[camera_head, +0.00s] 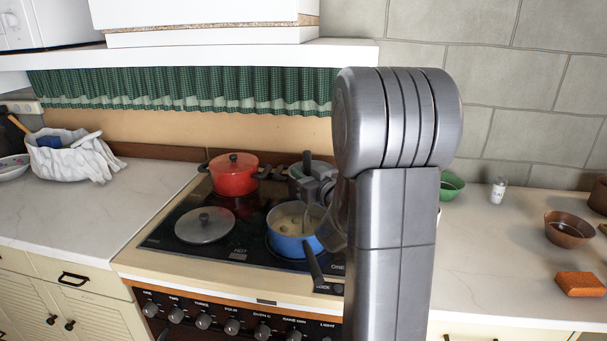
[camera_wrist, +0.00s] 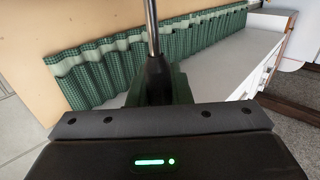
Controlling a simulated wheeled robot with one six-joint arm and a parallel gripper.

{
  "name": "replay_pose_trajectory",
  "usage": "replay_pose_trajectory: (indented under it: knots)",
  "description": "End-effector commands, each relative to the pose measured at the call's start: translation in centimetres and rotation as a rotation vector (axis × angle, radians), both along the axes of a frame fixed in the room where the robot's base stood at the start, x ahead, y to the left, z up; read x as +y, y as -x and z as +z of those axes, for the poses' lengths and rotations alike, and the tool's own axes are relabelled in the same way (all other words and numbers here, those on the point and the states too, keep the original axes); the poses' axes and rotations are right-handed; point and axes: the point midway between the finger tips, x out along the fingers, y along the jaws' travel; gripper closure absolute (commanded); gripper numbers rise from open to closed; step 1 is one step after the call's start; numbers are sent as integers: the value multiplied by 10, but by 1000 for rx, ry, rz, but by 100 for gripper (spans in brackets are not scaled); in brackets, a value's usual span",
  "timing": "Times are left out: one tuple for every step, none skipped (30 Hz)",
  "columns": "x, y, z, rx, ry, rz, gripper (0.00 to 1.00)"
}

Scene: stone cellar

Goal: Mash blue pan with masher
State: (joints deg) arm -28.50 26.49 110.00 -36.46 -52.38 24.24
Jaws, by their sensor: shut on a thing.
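The blue pan (camera_head: 284,245) sits on the front right of the black stovetop, its dark handle pointing toward the front. Pale yellowish lumps (camera_head: 286,221) lie inside it. My gripper (camera_head: 308,188) is above the pan's right side, partly hidden by my own arm. It is shut on the masher, whose dark handle and metal shaft show in the wrist view (camera_wrist: 152,32). In the head view the shaft runs down toward the pan. The masher's lower end is hard to make out, so I cannot tell whether it touches the lumps.
A red lidded pot (camera_head: 233,178) stands at the back left of the stovetop (camera_head: 165,239). A loose glass lid (camera_head: 205,226) lies at the front left. A grey pot is behind my gripper. A green bowl (camera_head: 452,187), white shaker (camera_head: 498,190) and brown bowl (camera_head: 568,231) stand on the right counter.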

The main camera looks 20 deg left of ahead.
Motion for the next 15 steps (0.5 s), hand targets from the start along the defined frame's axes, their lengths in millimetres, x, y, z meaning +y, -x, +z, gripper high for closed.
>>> replay_pose_trajectory:
  knots:
    - [0, 0, 6, 0, 0, 0, 100]
    - [0, 0, 9, -1, 0, 0, 100]
    - [0, 0, 13, -1, 0, 0, 100]
    - [0, 0, 16, -1, 0, -1, 100]
    - [0, 0, 19, -2, -1, -1, 100]
    - [0, 0, 21, -2, -1, -1, 100]
    - [0, 0, 23, -1, -2, -1, 100]
    - [0, 0, 23, -1, -2, 0, 100]
    - [0, 0, 23, -1, -2, 0, 100]
    - [0, 0, 23, -1, -2, 0, 100]
    - [0, 0, 23, -1, -2, 0, 100]
    - [0, 0, 23, -1, -2, 0, 100]
    - [0, 0, 23, -2, -3, 0, 100]
    - [0, 0, 23, -2, -2, 0, 100]
    - [0, 0, 23, -2, -2, 0, 100]
